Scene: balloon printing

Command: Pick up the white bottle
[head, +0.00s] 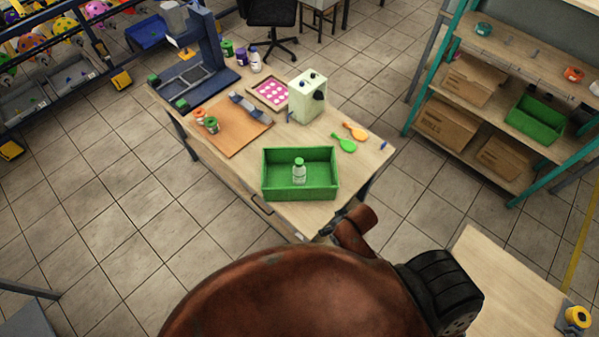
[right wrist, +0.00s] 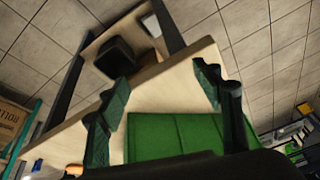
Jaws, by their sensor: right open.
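A small whitish bottle with a green cap (head: 299,174) stands upright inside the green crate (head: 301,193) near the front of the workbench. Another white bottle (head: 255,64) with a dark cap stands at the back of the bench. My right gripper (head: 333,226) is partly hidden by my arm, at the bench's front right corner, just outside the crate. In the right wrist view its two fingers (right wrist: 160,82) are spread apart with nothing between them, and the green crate (right wrist: 175,135) lies below them. No bottle shows in that view. My left gripper is not in view.
Green and orange paddle-shaped items (head: 344,143) lie right of a pale machine (head: 307,97). A wooden board (head: 232,130) with small jars lies left, a pink-dotted tray (head: 271,93) behind. A shelf with boxes (head: 446,123) stands right.

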